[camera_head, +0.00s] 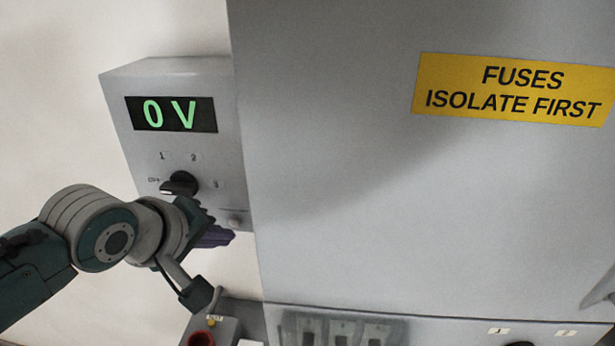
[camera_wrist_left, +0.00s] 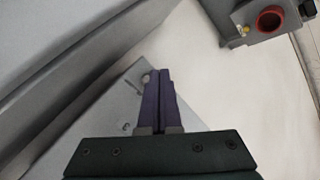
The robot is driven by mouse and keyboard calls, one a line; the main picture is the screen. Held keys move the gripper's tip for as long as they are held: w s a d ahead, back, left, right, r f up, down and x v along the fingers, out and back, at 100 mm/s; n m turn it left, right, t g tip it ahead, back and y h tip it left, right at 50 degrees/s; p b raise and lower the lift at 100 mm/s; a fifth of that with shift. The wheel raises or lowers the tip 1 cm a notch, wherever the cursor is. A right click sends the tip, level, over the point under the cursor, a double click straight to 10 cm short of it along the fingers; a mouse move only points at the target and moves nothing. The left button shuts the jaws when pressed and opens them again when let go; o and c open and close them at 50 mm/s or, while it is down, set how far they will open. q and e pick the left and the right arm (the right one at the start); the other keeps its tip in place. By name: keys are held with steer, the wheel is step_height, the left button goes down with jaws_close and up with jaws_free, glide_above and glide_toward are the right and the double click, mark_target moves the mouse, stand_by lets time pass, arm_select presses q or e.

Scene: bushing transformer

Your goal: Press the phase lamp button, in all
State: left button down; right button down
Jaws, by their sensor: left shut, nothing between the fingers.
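A grey box with a green "0 V" display (camera_head: 173,114) hangs on the wall at the left. Low on its face is a small round grey button (camera_head: 236,222), which also shows in the left wrist view (camera_wrist_left: 146,78). No label for it is readable, so I cannot tell if it is the phase lamp button. My left gripper (camera_head: 228,238) is shut and empty, its purple fingers just below that button. In the left wrist view the fingertips (camera_wrist_left: 160,71) are beside the button; contact cannot be told.
A black rotary knob (camera_head: 180,185) sits above my gripper. A large grey cabinet (camera_head: 350,200) with a yellow "FUSES ISOLATE FIRST" sign (camera_head: 514,90) fills the right. Below is a grey box with a red ring (camera_wrist_left: 270,20). Several switches (camera_head: 343,332) line the bottom.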

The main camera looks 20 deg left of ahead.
arm_select(q)
steer(key=shift+w, duration=0.15)
steer(key=shift+w+a, duration=0.1)
steer(key=shift+w, duration=0.2)
steer(key=shift+w+a, duration=0.1)
steer(key=shift+w, duration=0.25)
stand_by(0.9)
steer(key=shift+s+d+p, duration=0.2)
steer(key=shift+s+p, duration=0.35)
steer(key=shift+s, duration=0.25)
